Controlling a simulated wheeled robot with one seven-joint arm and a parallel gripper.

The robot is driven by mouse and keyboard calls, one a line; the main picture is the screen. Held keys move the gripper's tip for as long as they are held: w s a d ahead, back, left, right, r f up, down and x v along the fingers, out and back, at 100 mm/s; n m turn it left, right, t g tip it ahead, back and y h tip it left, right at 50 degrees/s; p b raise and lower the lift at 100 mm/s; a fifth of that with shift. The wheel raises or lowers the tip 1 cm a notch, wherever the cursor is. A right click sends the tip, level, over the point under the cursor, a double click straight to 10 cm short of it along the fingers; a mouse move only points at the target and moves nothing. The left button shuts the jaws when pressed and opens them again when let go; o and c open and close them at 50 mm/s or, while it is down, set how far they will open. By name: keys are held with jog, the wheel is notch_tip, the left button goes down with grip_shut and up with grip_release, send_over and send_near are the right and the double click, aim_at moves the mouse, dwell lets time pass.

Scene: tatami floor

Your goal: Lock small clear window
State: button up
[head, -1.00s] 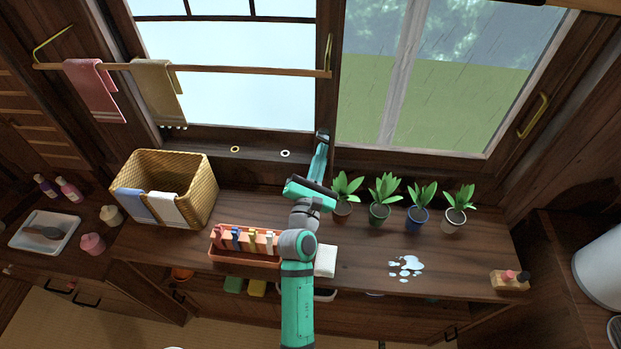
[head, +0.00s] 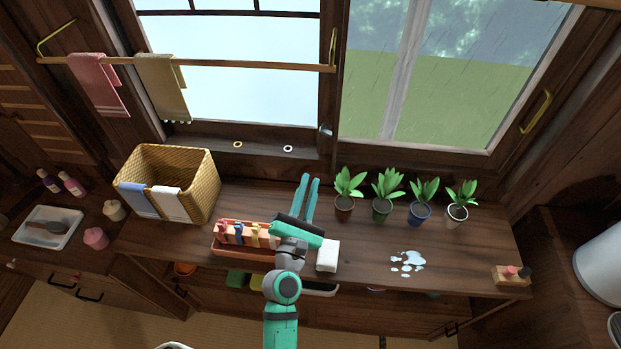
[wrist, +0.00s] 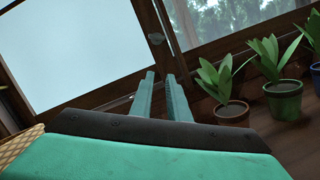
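The clear window (head: 425,75) at the right shows rain and green ground through its glass; its sash looks closed. A small round metal lock knob (head: 325,129) sits on the dark frame where this window meets the pale left window (head: 240,80). The knob also shows in the wrist view (wrist: 156,38). I cannot tell whether it is locked. My gripper (head: 310,178) is apart from the knob, below it and over the counter. Its two teal fingers point toward the window with a narrow gap and nothing between them, also in the wrist view (wrist: 161,75).
Several potted plants (head: 382,209) stand on the counter (head: 460,250) right of my gripper. A wicker basket (head: 205,190) and a planter-like tray (head: 235,248) with small colored items are left. A towel rail (head: 230,66) crosses the left window. A white puddle (head: 408,262) lies right.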

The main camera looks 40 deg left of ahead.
jog(key=w+d+r+m+h, duration=0.25)
jog(key=d+r+m, duration=0.2)
jog(key=m, duration=0.45)
jog(key=m+g+y, duration=0.3)
jog(key=m+y, duration=0.1)
jog(key=m, duration=0.3)
send_near(323, 134)
jog(key=shift+m+h, duration=0.25)
jog(key=shift+m, duration=0.05)
jog(key=x, duration=0.7)
jog(key=shift+w+r, duration=0.15)
jog(key=shift+r, duration=0.05)
jog(key=shift+x, duration=0.8)
jog(key=shift+a+f, duration=0.1)
jog(key=shift+a, duration=0.05)
